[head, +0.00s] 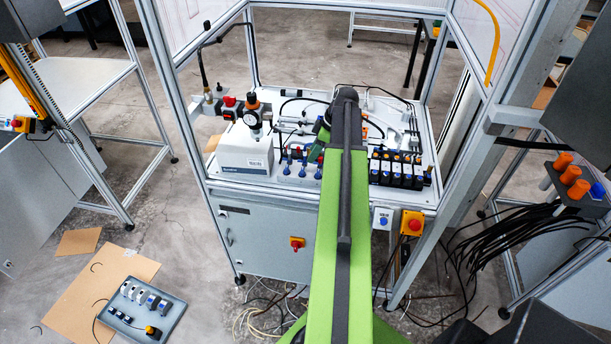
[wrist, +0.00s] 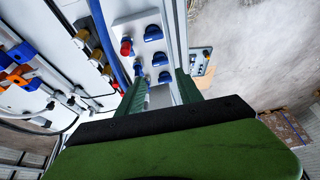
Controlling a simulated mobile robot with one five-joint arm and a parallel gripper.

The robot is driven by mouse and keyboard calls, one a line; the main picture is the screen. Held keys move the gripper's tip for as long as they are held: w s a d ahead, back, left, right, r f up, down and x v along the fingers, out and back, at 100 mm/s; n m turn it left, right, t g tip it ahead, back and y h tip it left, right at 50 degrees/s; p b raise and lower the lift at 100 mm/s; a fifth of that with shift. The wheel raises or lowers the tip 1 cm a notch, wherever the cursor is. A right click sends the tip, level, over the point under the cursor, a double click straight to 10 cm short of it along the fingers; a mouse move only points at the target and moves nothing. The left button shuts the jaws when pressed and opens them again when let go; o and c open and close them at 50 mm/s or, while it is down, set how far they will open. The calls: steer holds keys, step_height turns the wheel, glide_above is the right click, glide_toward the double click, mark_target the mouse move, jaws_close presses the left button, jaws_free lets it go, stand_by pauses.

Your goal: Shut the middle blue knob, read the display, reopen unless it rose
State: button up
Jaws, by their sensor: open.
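A pale block (wrist: 130,30) in the wrist view carries blue knobs and a red knob (wrist: 126,47). Three larger blue knobs run in a row: a far one (wrist: 152,33), a middle one (wrist: 156,59) and a near one (wrist: 165,77). My gripper (wrist: 159,78) is open, its green fingers apart, at the near end of this row. I see nothing held; whether it touches a knob I cannot tell. In the head view, blue knobs (head: 287,170) stand at the bench front, partly hidden by my arm. No display reading is legible.
A round gauge (head: 252,119) and a white box (head: 245,152) stand left of the knobs. Black modules (head: 398,170) stand right of my arm. Frame posts (head: 172,95) flank the bench. A grey tray (head: 142,308) with parts lies on the floor.

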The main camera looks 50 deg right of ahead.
mark_target(303, 169)
steer(key=b+x, duration=0.7)
steer(key=x, duration=0.2)
steer(key=shift+s+f, duration=0.1)
